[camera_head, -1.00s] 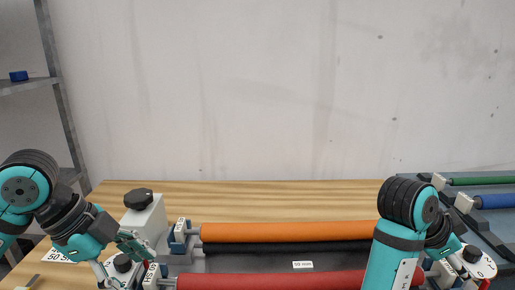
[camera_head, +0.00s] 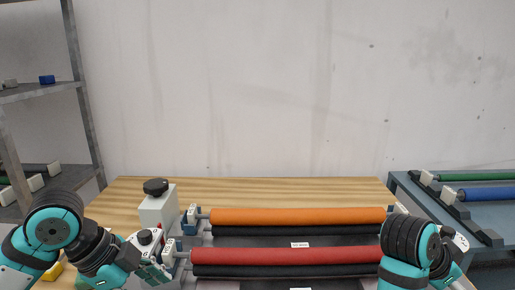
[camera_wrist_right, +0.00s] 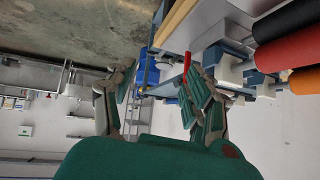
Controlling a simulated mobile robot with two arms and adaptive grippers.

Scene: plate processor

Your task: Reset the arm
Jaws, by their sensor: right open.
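My right arm (camera_head: 408,245) shows at the lower right of the head view; its gripper there is mostly hidden behind the arm. In the right wrist view my right gripper (camera_wrist_right: 163,95) is open, with its two fingers apart and nothing held between them. My left arm (camera_head: 55,232) enters at the lower left of the head view. Its gripper (camera_head: 152,272) is beside the left end of the roller machine, close to a white block with a black knob (camera_head: 145,237). Whether its fingers are open or touching anything is unclear.
An orange roller (camera_head: 300,216) and a red roller (camera_head: 290,256) lie across the machine on the wooden table (camera_head: 300,188). A taller white block (camera_head: 158,208) stands at its left. A side table (camera_head: 405,184) with green and blue rollers is at right, a metal shelf (camera_head: 40,93) at left.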

